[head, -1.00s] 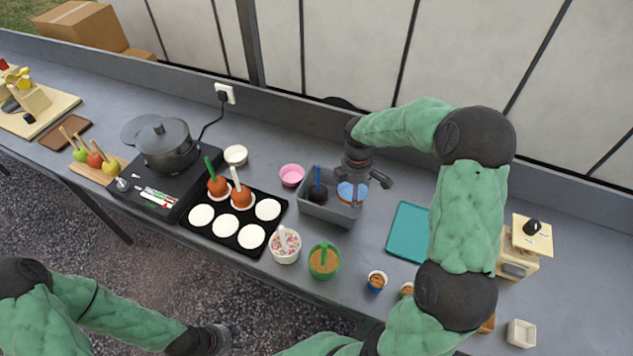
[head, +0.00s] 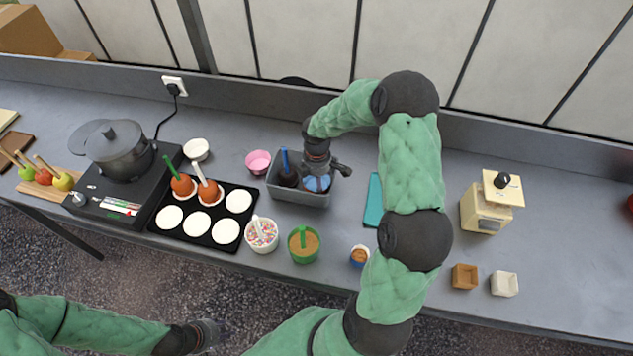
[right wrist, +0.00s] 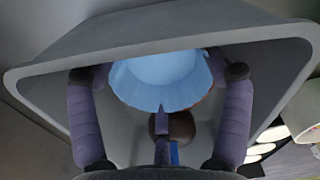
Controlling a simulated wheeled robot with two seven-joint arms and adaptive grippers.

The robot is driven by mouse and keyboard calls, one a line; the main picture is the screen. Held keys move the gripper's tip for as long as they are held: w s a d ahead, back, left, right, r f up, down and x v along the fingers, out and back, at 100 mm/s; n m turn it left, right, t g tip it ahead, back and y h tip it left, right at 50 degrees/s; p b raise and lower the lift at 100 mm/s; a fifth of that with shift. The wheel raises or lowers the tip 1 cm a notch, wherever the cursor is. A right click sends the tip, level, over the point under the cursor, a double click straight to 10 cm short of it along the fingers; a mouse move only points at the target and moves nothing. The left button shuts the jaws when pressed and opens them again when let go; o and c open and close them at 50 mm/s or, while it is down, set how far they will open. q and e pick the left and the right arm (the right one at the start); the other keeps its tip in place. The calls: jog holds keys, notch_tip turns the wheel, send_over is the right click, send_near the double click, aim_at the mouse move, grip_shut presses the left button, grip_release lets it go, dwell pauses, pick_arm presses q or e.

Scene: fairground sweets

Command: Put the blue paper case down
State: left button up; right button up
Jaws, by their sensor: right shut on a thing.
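The blue paper case (head: 316,184) is inside the right part of the grey bin (head: 300,198) in the head view. In the right wrist view the fluted case (right wrist: 160,78) sits between my fingers, with the bin's rim (right wrist: 60,62) around it. My right gripper (head: 318,176) reaches down into the bin and is shut on the case. Whether the case touches the bin floor is hidden. A dark coated apple with a blue stick (head: 288,177) stands in the bin, left of the case. My left gripper (head: 208,334) is low at the left, off the table; its fingers are unclear.
A pink bowl (head: 258,161) stands left of the bin. A black tray (head: 184,238) with white cases and two orange-red apples is further left. Sprinkle tub (head: 262,236) and green tub (head: 304,244) stand in front. A teal mat (head: 373,200) lies to the right.

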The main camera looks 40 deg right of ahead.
jog(key=shift+f, duration=0.2)
jog(key=shift+f, duration=0.2)
jog(key=o, duration=0.6)
jog(key=shift+r, duration=0.1)
jog(key=shift+w+r, duration=0.1)
jog(key=shift+r, duration=0.15)
notch_tip(320, 180, up, 12)
jog(key=shift+f+p, duration=0.15)
jog(key=shift+p, duration=1)
